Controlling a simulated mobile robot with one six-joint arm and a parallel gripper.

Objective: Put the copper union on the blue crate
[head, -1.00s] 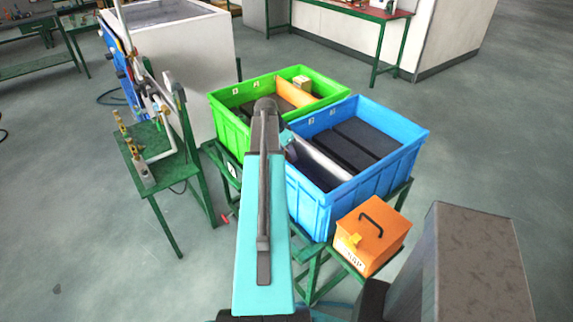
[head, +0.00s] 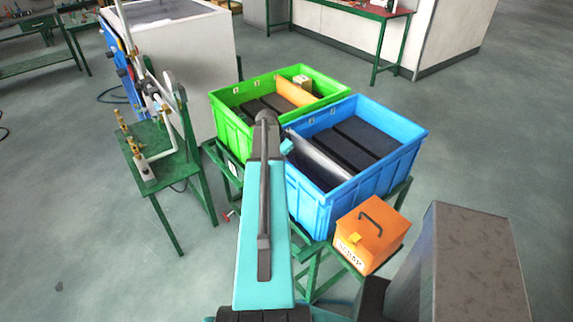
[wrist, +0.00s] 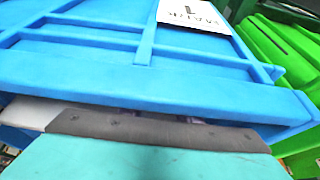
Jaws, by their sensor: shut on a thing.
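The blue crate (head: 312,208) stands right of my arm in the head view, with dark dividers inside. Its outer wall and rim fill much of the wrist view (wrist: 75,65), with a white label on the wall. My gripper (wrist: 155,130) shows only as a dark edge and teal body at the bottom of the wrist view, close to the crate rim. In the head view it is mostly hidden by my arm, near the crate's left side. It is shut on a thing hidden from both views. I take this as the copper union, which I cannot see elsewhere.
A green crate (head: 228,125) adjoins the blue one at the back left. An orange box (head: 372,235) with a black handle sits in front of the blue crate. A green bench (head: 145,170) with brass fittings stands at the left.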

